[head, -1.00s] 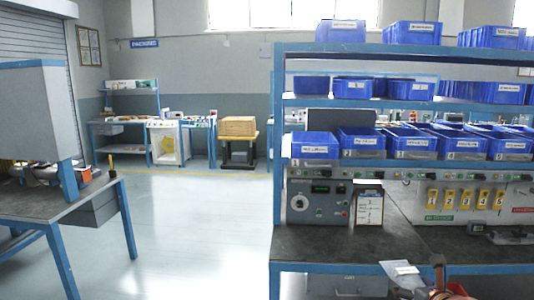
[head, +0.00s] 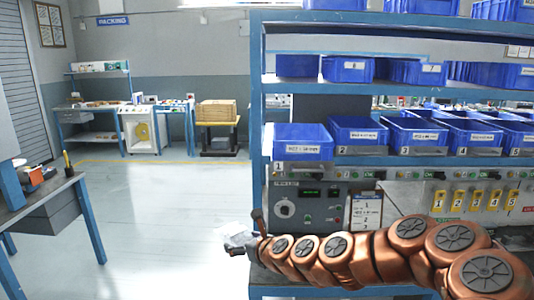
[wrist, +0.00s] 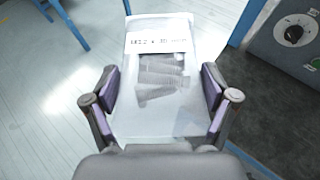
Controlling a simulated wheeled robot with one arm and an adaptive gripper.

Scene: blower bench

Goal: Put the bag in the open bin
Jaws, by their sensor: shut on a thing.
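My gripper (wrist: 158,95) is shut on a clear plastic bag (wrist: 175,118) with a white printed label and several dark, elongated parts inside. In the head view the bag (head: 237,239) hangs at the end of my arm, just left of the bench's front left corner, with floor behind it. Several open-topped blue bins stand on the bench shelf with numbered tags: bin 1 (head: 302,139) at the left end, bin 2 (head: 356,134) and bin 3 (head: 416,134) to its right. The bag is left of and below bin 1. I cannot tell which bin the task means.
The blue bench frame (head: 257,110) rises beside the bag. A control panel (head: 307,207) and clipboard (head: 366,209) stand under the shelf. More blue bins fill the upper shelves. A dark-topped table (head: 38,192) stands at left; the floor (head: 165,215) between is clear.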

